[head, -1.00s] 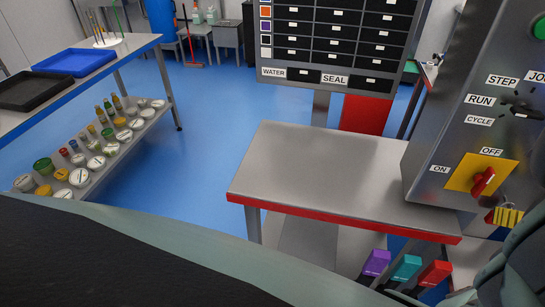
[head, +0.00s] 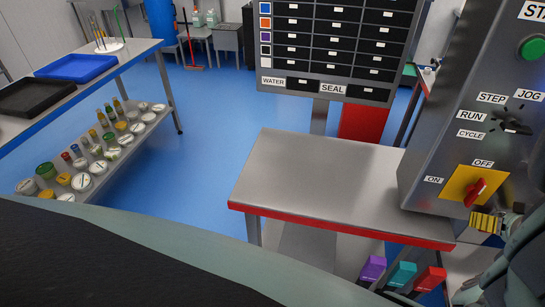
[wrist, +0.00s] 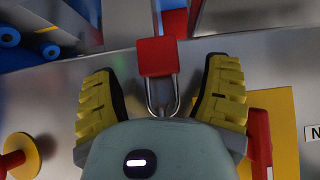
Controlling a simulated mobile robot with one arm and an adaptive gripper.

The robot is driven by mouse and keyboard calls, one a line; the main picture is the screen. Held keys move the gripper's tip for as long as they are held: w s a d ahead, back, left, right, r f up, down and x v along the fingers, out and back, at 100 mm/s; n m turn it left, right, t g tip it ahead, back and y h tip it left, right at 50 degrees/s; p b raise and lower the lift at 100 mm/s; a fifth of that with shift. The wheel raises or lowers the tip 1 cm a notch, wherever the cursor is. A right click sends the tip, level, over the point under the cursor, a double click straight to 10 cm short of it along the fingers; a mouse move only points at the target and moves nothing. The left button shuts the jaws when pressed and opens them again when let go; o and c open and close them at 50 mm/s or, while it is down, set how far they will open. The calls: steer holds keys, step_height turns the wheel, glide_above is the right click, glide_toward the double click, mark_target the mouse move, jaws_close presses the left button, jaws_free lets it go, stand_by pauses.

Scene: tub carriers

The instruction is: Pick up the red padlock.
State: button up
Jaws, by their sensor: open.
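The red padlock (wrist: 158,57) shows in the wrist view with its square body up and its grey metal shackle pointing down toward my gripper's palm. My gripper (wrist: 161,72) is open, with one ribbed yellow finger on each side of the padlock and a visible gap to both. In the head view the yellow fingers of my gripper (head: 487,222) are at the right, just below the red switch handle (head: 475,190) on its yellow plate. I cannot make out the padlock in the head view.
The grey control cabinet (head: 452,150) stands close beside my gripper. A steel table (head: 320,185) with a red edge is clear on top. Purple (head: 373,268), teal (head: 401,274) and red (head: 430,279) items sit below it. Open blue floor (head: 205,160) lies to the left.

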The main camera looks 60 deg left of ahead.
steer(key=shift+w+a+f, duration=0.35)
steer(key=shift+d, duration=0.1)
steer(key=c, duration=1.3)
steer(key=shift+s+r+b, duration=0.1)
steer(key=shift+r+b, duration=0.35)
steer(key=shift+r, duration=0.2)
steer(key=shift+s+d+f, duration=0.1)
steer(key=shift+s+d, duration=0.15)
steer(key=s+d+b, duration=0.6)
steer(key=s+d, duration=0.5)
steer(key=s, duration=0.2)
steer(key=shift+d+b, duration=0.25)
steer(key=shift+b, duration=0.05)
